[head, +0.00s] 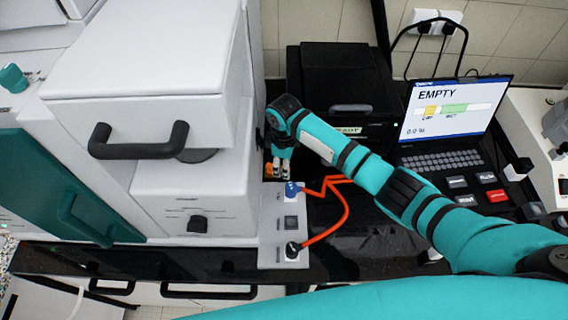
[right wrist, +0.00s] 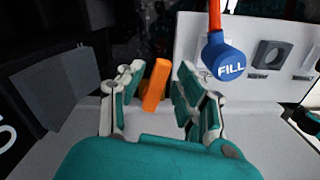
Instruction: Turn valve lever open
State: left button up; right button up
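My right gripper (head: 282,168) points down at the far end of the pale valve panel (head: 269,235), beside the large white machine. In the right wrist view my right gripper (right wrist: 157,100) is open, with its fingers apart. An orange lever (right wrist: 156,85) stands tilted between the fingers, with a visible gap on the right side; contact on the left is unclear. In the head view the lever is mostly hidden by the gripper. A blue FILL fitting (right wrist: 229,66) with an orange hose is right of the fingers; it also shows in the head view (head: 292,190). My left gripper is not in view.
The white machine (head: 150,60) with black handles rises close left of the gripper. An orange hose (head: 340,215) loops right of the panel. A laptop (head: 445,120) reading EMPTY, 0.0 %, stands to the right. A black box unit (head: 340,75) stands behind.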

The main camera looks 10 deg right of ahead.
grip_shut()
jog(key=shift+w+d+n, duration=0.1)
jog(key=shift+w+n, duration=0.2)
jog(key=shift+n, duration=0.55)
jog(key=shift+w+d+n, duration=0.1)
jog(key=shift+w+n, duration=0.15)
jog(key=shift+n, duration=0.6)
jog(key=shift+o, duration=1.1)
grip_release()
notch_tip(320, 180, up, 12)
